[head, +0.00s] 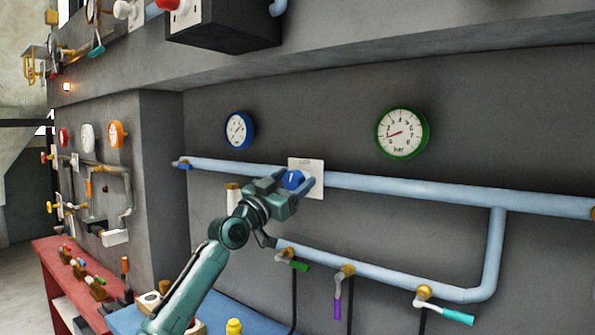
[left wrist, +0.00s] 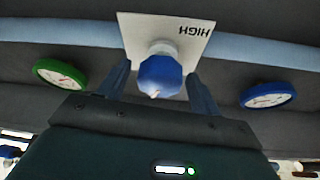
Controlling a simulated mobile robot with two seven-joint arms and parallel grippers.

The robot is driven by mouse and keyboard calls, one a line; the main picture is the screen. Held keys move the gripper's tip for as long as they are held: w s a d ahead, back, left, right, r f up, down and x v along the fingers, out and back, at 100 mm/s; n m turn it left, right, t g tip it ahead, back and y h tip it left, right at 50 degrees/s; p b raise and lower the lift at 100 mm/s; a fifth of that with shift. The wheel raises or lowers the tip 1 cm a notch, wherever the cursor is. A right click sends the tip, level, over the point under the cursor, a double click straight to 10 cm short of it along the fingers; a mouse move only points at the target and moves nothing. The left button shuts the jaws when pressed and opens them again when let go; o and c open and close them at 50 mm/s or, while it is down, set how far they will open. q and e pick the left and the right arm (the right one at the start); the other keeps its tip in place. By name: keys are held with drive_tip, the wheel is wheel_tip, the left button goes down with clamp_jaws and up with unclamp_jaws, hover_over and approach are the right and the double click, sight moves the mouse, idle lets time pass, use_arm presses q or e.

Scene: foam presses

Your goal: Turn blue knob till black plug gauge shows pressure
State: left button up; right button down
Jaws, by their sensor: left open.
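The blue knob (head: 293,180) sits on a white plate (head: 314,165) on the pale blue pipe. In the left wrist view the blue knob (left wrist: 161,78) has a faceted face with a pale pointer mark, and the plate (left wrist: 192,28) reads HIGH. My left gripper (head: 295,181) is open, its fingers on either side of the knob; I cannot tell if they touch it. A blue-rimmed gauge (head: 239,131) and a green-rimmed gauge (head: 402,132) hang on the wall above the pipe. I cannot make out which gauge goes with a black plug. My right gripper is not in view.
Below, a lower pipe (head: 380,276) carries taps with green (head: 299,265), purple (head: 337,309) and teal (head: 458,316) handles. A dark box (head: 225,25) juts out above. A red bench (head: 60,262) with small items stands at left.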

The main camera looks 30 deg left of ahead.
use_arm(q)
drive_tip(key=shift+x, duration=1)
